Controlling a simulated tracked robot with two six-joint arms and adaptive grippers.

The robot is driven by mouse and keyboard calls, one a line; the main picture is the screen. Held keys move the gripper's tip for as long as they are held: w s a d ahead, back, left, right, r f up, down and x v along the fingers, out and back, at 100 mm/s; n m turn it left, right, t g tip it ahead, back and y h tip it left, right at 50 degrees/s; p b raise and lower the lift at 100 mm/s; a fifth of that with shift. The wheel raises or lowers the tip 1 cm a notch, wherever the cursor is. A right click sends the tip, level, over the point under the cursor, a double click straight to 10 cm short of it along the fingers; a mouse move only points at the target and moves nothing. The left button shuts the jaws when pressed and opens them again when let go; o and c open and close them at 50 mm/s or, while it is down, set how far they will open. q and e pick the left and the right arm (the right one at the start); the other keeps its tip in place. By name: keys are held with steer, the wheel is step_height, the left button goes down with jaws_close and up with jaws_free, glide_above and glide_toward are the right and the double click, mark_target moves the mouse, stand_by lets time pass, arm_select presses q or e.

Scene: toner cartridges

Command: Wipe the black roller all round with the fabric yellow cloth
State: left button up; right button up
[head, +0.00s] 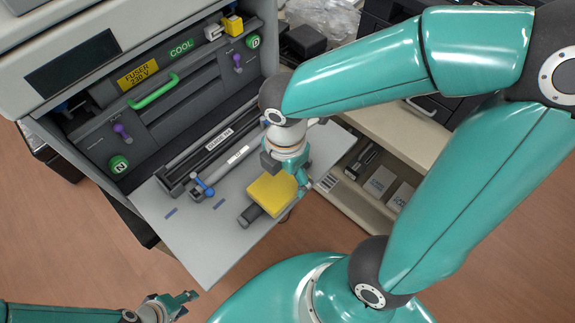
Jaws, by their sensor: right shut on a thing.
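The yellow cloth (271,194) is a folded pad over the open grey door panel of the printer. My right gripper (284,174) is shut on it from above, and its fingers partly hide the cloth's upper edge. A short dark roller-like piece (250,216) shows at the cloth's lower left; the cloth hides the rest. I cannot tell whether the cloth touches it. My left gripper (182,302) is low at the left, away from the panel, and seems empty. Its fingers are too small to judge.
The open door panel (215,262) has bare room at its front. A blue-handled lever (203,187) and a long dark unit (212,155) lie behind the cloth. A green handle (153,91) is inside the printer. A beige cabinet (385,135) with boxes stands at the right.

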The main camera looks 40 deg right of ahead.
steer(key=shift+s, duration=0.35)
steer(key=shift+s+r, duration=0.1)
steer(key=shift+s, duration=0.15)
steer(key=shift+s+d, duration=0.1)
steer(key=shift+s, duration=0.1)
steer(key=shift+s, duration=0.35)
step_height(320, 180, up, 7)
steer(key=p, duration=0.6)
steer(key=shift+p, duration=0.35)
